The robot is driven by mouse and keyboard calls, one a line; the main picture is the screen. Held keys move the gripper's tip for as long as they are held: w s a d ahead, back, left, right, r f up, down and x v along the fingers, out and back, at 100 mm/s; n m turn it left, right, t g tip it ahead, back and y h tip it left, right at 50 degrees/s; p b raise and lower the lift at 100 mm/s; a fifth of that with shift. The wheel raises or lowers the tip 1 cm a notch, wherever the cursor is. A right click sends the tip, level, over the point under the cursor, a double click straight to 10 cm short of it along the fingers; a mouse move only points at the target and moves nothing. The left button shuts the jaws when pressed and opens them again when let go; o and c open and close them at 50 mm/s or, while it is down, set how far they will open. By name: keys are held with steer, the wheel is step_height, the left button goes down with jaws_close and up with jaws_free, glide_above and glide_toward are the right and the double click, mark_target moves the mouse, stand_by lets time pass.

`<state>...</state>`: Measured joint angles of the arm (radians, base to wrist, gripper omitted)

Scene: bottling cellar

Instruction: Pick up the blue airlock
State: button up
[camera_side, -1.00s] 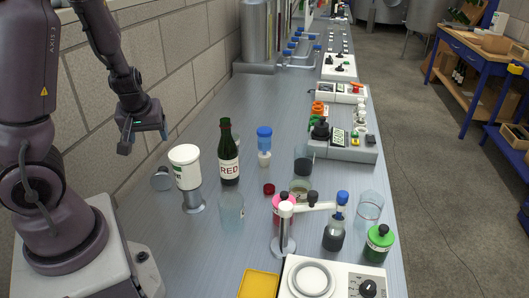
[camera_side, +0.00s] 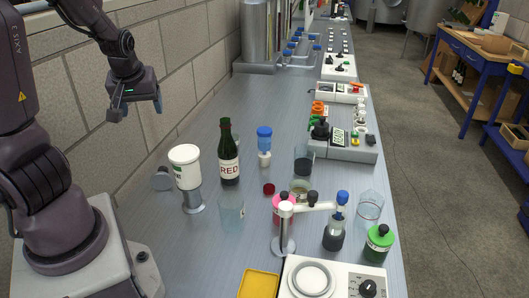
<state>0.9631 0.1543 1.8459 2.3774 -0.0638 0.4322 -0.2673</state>
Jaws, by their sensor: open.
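The blue airlock (camera_side: 264,133) has a blue upper part and a whitish lower part. It stands upright on the bench, right of a dark green bottle labelled RED. My gripper (camera_side: 137,112) is open and empty, up at the left near the wall. It is well to the left of the airlock and apart from it, with the bottle and a white-topped container between them at bench level.
The green bottle (camera_side: 229,160) and the white container on a metal stand (camera_side: 185,168) stand left of the airlock. A dark red cap (camera_side: 269,188), a clear beaker (camera_side: 231,208) and a dark beaker (camera_side: 304,160) are close by. The bench (camera_side: 225,100) behind is clear.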

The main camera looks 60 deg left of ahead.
steer(key=w+r+m+y, duration=0.15)
steer(key=w+r, duration=0.35)
steer(key=w, duration=0.5)
steer(key=m+t+h, duration=0.1)
steer(key=m+h, duration=0.2)
glide_above(264, 131)
steer(key=s+d, duration=0.2)
steer(key=s, duration=0.1)
step_height(264, 131, down, 5)
steer(key=shift+n+y, duration=0.25)
steer(key=x, duration=0.7)
steer(key=s+d+x, duration=0.1)
steer(key=x, duration=0.3)
steer(key=shift+w+f, duration=0.1)
steer(key=shift+f, duration=0.35)
steer(key=shift+d+x, duration=0.2)
steer(key=shift+x, duration=1.35)
steer(key=shift+d+x, duration=0.2)
steer(key=shift+x, duration=1.35)
steer(key=shift+w+f, duration=0.1)
steer(key=shift+w, duration=0.1)
